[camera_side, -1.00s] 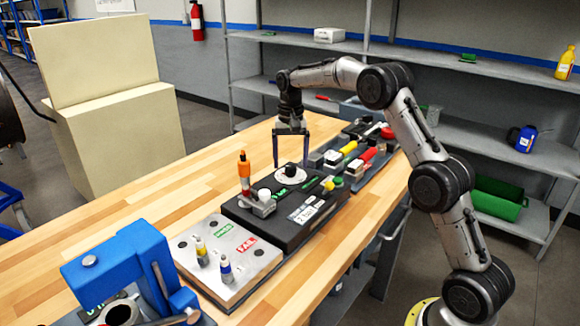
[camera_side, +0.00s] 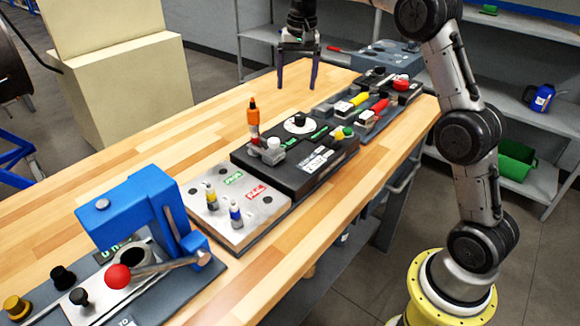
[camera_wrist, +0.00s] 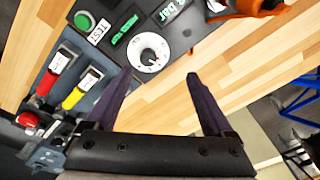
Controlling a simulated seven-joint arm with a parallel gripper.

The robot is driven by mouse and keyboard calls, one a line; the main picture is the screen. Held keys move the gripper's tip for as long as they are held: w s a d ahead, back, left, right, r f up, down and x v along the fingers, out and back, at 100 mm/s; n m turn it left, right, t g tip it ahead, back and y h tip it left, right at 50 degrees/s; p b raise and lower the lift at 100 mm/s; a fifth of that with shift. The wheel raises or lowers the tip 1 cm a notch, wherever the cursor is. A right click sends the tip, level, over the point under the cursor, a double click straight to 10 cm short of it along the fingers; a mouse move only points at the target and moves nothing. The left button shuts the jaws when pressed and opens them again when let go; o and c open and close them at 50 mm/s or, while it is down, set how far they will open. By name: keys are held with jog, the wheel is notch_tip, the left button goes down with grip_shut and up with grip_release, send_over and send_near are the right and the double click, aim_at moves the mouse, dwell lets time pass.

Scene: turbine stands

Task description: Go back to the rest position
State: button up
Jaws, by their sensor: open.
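My gripper (camera_side: 298,82) is open and empty. In the side view it hangs in the air at the back of the wooden table, fingers pointing down, above and behind the black test box (camera_side: 285,185). In the wrist view the two dark fingers of my gripper (camera_wrist: 160,85) are spread wide with nothing between them. Beyond them lie bare table and the white dial (camera_wrist: 149,52) of the test box. An orange-topped tool (camera_side: 254,120) stands upright at the box's left end, apart from my gripper.
A silver PASS/FAIL plate (camera_side: 262,226) holds two small upright parts. A blue press (camera_side: 125,215) with a red-knobbed lever stands at the front left. A grey panel (camera_side: 330,108) with red and yellow handles lies at the back right. The wooden tabletop (camera_side: 190,130) left of these is clear.

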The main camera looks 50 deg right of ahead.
jog(key=s+a+r+n+t, duration=0.1)
jog(key=s+a+r+n, duration=0.1)
jog(key=s+a+r, duration=0.5)
jog(key=s+a+r+n+t, duration=0.1)
jog(key=s+a+r+t, duration=0.2)
jog(key=s, duration=0.8)
jog(key=s+a+f+n, duration=0.1)
jog(key=s+f+n, duration=0.2)
jog(key=s+f, duration=0.3)
jog(key=s+a+f+n, duration=0.2)
jog(key=s+f, duration=0.4)
jog(key=s, duration=0.4)
jog(key=shift+s+a+n, duration=0.15)
jog(key=shift+s+n, duration=0.05)
jog(key=shift+n, duration=0.5)
jog(key=shift+r, duration=0.1)
grip_shut()
